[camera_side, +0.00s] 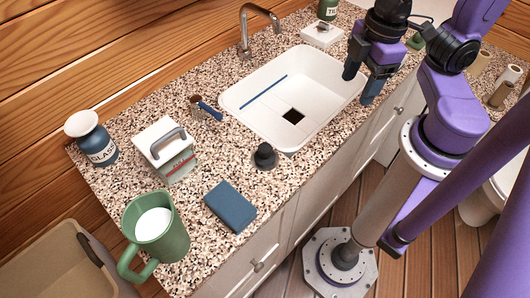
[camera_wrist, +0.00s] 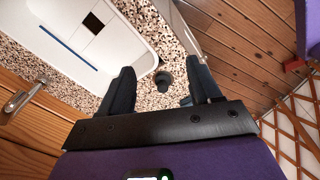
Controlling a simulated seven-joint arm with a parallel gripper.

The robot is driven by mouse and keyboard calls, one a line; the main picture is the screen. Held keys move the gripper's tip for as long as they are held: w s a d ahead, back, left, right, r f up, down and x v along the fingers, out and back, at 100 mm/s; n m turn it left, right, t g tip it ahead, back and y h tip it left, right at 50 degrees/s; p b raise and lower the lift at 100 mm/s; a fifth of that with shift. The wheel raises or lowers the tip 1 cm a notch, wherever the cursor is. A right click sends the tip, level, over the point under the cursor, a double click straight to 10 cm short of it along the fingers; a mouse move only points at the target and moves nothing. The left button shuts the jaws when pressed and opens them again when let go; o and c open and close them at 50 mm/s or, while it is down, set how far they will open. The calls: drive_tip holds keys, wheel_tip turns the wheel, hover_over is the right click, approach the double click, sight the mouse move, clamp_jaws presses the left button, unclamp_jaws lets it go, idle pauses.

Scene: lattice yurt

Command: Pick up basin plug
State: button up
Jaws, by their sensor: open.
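The basin plug (camera_side: 265,157) is a small dark plug with a knob on top, standing upright on the speckled counter beside the near left corner of the white sink. In the wrist view the basin plug (camera_wrist: 164,80) shows between my two fingers, farther off than their tips. My gripper (camera_side: 358,86) is open and empty, above the right end of the sink and well apart from the plug. In the wrist view my gripper (camera_wrist: 160,75) shows its two dark fingers spread apart.
The sink (camera_side: 240,92) has a dark square drain (camera_side: 293,116). A blue block (camera_side: 230,206), green mug (camera_side: 155,228), lidded box (camera_side: 166,149) and blue jar (camera_side: 92,139) stand left of the plug. The faucet (camera_side: 246,32) rises behind. Counter around the plug is clear.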

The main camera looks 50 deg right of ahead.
drive_tip(key=w+a+f+n+t+y, duration=0.1)
drive_tip(key=w+f+n+t+y, duration=0.1)
drive_tip(key=w, duration=0.8)
drive_tip(key=w+a+f+n+t+y, duration=0.1)
drive_tip(key=w+a+f+t+y, duration=0.15)
drive_tip(key=w, duration=0.75)
drive_tip(key=n+g+y, duration=0.5)
drive_tip(key=g+y, duration=0.2)
drive_tip(key=g, duration=0.1)
approach(266, 146)
drive_tip(key=x, duration=0.2)
drive_tip(key=s+x, duration=0.1)
drive_tip(key=x, duration=0.1)
drive_tip(key=shift+r, duration=0.1)
drive_tip(key=shift+w+x, duration=0.15)
drive_tip(key=shift+x, duration=0.95)
drive_tip(key=shift+w+x, duration=0.2)
drive_tip(key=shift+x, duration=0.9)
drive_tip(key=shift+w+x, duration=0.15)
drive_tip(key=shift+x, duration=0.9)
drive_tip(key=shift+a, duration=0.1)
drive_tip(key=c, duration=1.1)
